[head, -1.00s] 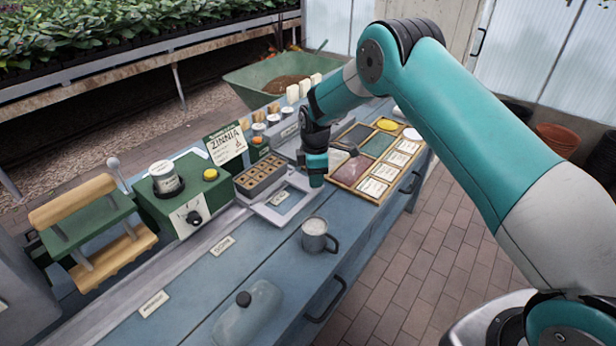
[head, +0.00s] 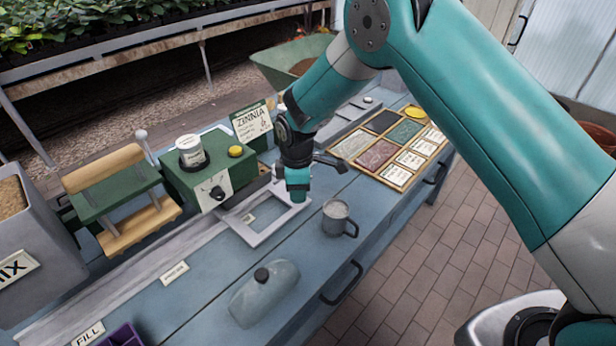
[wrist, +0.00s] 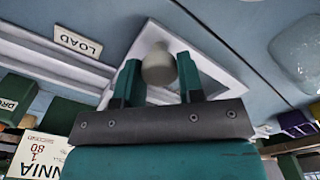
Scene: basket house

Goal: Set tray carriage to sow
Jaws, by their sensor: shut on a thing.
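The tray carriage (head: 239,227) is a light grey open frame on the rail along the bench, in front of the green seeder with the dial (head: 200,178). My gripper (head: 297,190) is low over the frame's right side. In the wrist view, my gripper's fingers (wrist: 158,82) are on either side of a pale rounded knob (wrist: 158,63), shut on it. The knob stands on the carriage frame (wrist: 205,72). My gripper hides the knob in the head view.
A grey mug (head: 338,218) stands close right of the carriage. A bottle (head: 263,292) lies in front. A label reading LOAD (wrist: 78,42) is beside the rail. Seed trays (head: 385,150) are at the back right. The rail's front-left stretch looks clear.

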